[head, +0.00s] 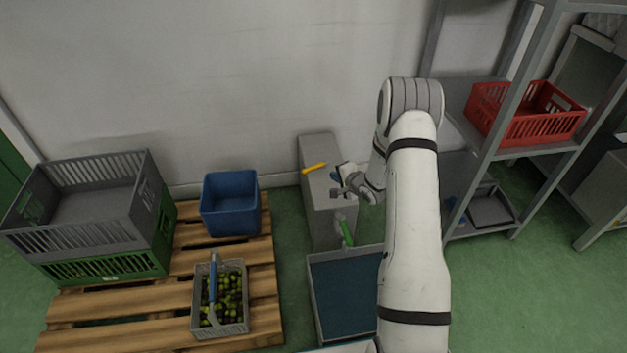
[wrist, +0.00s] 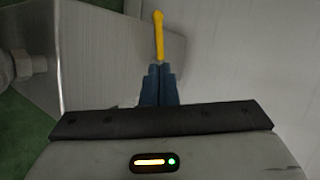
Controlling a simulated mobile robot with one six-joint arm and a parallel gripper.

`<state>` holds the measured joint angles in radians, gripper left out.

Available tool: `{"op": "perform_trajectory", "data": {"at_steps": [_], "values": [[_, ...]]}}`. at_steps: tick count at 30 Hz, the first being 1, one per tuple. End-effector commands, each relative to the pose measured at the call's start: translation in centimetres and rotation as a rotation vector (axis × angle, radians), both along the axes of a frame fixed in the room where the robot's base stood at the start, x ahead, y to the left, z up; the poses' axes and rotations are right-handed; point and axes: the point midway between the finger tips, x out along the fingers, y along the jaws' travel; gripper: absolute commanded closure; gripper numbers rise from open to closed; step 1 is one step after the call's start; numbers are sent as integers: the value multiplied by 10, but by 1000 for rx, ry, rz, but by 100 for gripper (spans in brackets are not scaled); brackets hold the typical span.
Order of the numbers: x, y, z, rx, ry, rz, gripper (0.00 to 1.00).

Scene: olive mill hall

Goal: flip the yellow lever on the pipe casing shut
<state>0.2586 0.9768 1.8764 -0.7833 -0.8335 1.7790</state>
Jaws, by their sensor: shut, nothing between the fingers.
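The yellow lever (head: 314,168) sits on the top of the grey pipe casing (head: 322,218), near its back left edge in the head view. In the wrist view the yellow lever (wrist: 158,35) stands straight ahead of my fingertips, its knobbed end pointing away. My gripper (head: 335,182) is just to the right of and in front of the lever in the head view. Its blue fingers (wrist: 159,72) are shut together with nothing between them.
A green-handled lever (head: 345,230) sticks out of the casing's front, above a blue-grey bin (head: 345,290). A pallet (head: 165,312) to the left bears a blue crate (head: 230,204), an olive crate (head: 220,303) and stacked crates (head: 95,215). Shelving with a red crate (head: 527,113) stands right.

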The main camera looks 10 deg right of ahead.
Motion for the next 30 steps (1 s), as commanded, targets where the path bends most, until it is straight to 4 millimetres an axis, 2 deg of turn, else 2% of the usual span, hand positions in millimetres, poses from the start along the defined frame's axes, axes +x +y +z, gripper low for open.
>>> {"op": "perform_trajectory", "data": {"at_steps": [1,5,8,21,30], "values": [[1,1,-8,14,-1,0,100],[8,5,-15,26,-2,1,100],[21,11,-23,26,-2,2,100],[92,40,-68,24,-3,1,100],[112,47,-76,24,0,-2,100]]}}
